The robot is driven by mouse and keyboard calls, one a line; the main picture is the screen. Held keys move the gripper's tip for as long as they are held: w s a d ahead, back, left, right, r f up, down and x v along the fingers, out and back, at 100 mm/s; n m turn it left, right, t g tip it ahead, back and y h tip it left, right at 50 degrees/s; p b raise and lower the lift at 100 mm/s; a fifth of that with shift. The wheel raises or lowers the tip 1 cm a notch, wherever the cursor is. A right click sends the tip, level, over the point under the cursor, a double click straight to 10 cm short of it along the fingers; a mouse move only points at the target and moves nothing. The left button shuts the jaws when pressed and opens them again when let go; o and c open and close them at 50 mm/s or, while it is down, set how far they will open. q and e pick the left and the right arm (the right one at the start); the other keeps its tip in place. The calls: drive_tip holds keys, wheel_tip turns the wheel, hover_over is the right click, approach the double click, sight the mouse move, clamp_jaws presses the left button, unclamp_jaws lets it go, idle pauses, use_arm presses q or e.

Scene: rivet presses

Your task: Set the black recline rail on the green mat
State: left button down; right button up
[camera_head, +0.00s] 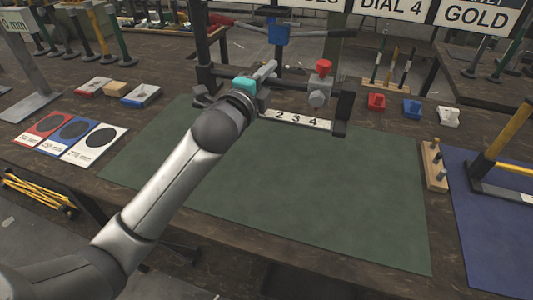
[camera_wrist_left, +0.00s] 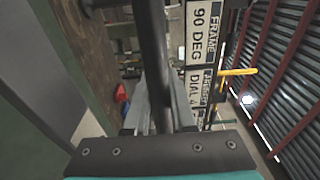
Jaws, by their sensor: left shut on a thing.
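The green mat (camera_head: 300,205) lies flat on the table, and its middle is bare. My left gripper (camera_head: 265,73), with a teal band at its wrist, is above the mat's far edge, in front of the press. In the left wrist view, its grey fingers are shut on a long dark bar (camera_wrist_left: 153,45), apparently the black recline rail. The bar runs away from the palm between the fingers. In the head view I cannot clearly separate the rail from the dark press frame behind the gripper. My right gripper is not in view.
The press, with a red knob (camera_head: 323,66), stands at the mat's far edge above a numbered strip (camera_head: 297,119). A wooden peg block (camera_head: 434,165) is at the mat's right edge, beside a blue mat (camera_head: 495,235) with a yellow-barred frame. Marked cards (camera_head: 95,142) lie left.

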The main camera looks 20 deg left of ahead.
use_arm(q)
drive_tip(key=w+a+r, duration=0.1)
drive_tip(key=w+r, duration=0.2)
drive_tip(key=r, duration=0.1)
drive_tip(key=b, duration=0.2)
hover_over(268, 143)
wheel_tip(268, 143, down, 6)
drive_tip(key=f, duration=0.1)
drive_tip(key=shift+f+b, duration=2.5)
drive_tip(key=shift+f, duration=3.15)
drive_tip(key=shift+f+b, duration=0.35)
drive_tip(key=shift+f, duration=0.55)
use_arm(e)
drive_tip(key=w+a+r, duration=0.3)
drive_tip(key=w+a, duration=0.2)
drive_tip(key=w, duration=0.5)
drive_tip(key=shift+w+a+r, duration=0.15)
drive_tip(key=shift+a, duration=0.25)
